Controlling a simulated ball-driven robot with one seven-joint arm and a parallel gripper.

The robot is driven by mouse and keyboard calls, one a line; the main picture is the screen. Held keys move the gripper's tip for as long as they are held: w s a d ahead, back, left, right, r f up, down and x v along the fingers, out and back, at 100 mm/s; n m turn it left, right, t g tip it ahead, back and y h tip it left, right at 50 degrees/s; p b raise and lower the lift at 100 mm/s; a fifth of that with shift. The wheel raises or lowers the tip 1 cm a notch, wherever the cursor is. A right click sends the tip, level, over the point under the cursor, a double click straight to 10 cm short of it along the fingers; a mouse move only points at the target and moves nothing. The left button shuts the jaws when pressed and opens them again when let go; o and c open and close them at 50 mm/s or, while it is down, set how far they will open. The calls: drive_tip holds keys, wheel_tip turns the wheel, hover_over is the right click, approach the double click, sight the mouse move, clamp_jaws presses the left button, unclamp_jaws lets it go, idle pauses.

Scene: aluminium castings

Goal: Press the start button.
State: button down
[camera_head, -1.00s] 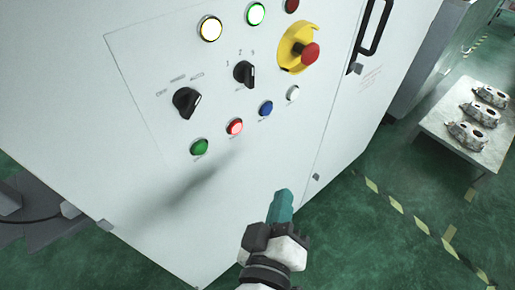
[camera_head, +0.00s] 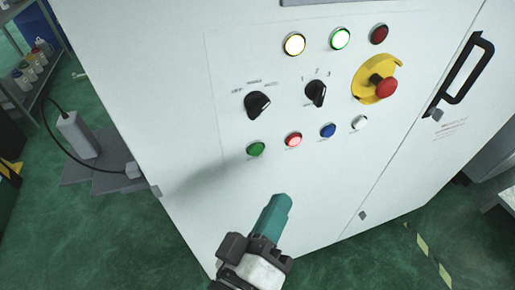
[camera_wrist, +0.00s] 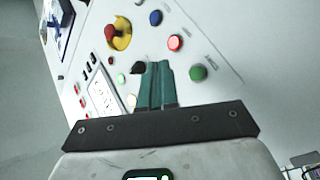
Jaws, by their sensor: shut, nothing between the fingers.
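The control panel (camera_head: 222,75) is on the front of a white cabinet. In its lower row are a green button (camera_head: 256,149), a lit red button (camera_head: 293,140), a blue button (camera_head: 328,130) and a white button (camera_head: 359,122). Their labels are too small to read, so I cannot confirm which is start. My gripper (camera_head: 280,201), with teal fingers, is shut and empty, below the row and apart from the buttons. In the wrist view the green button (camera_wrist: 198,73) is right of the fingertips (camera_wrist: 158,66), with the red button (camera_wrist: 175,42) above.
Two black rotary knobs (camera_head: 257,104) (camera_head: 316,93) sit above the buttons. A red emergency stop (camera_head: 383,86) on a yellow collar (camera_head: 370,80) protrudes at the right. A black door handle (camera_head: 465,75) is farther right. A shelf (camera_head: 38,80) with bottles stands at far left.

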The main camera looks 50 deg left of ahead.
drive_tip(key=w+a+b, duration=0.1)
drive_tip(key=w+a, duration=0.2)
drive_tip(key=a, duration=0.4)
drive_tip(key=shift+a, duration=0.1)
idle(2.0)
drive_tip(key=shift+w+a+b, duration=0.15)
drive_tip(key=shift+a+b, duration=0.15)
drive_tip(key=shift+w+a, duration=0.15)
drive_tip(key=shift+a, duration=0.25)
idle(0.8)
drive_tip(key=shift+d, duration=0.15)
drive_tip(key=shift+s+d, duration=0.35)
drive_tip(key=shift+d, duration=0.3)
drive_tip(key=shift+s+d, duration=0.3)
drive_tip(key=shift+d, duration=0.5)
drive_tip(key=shift+s+d, duration=0.35)
drive_tip(key=shift+d, duration=0.4)
drive_tip(key=shift+s+d, duration=0.3)
drive_tip(key=shift+d, duration=0.5)
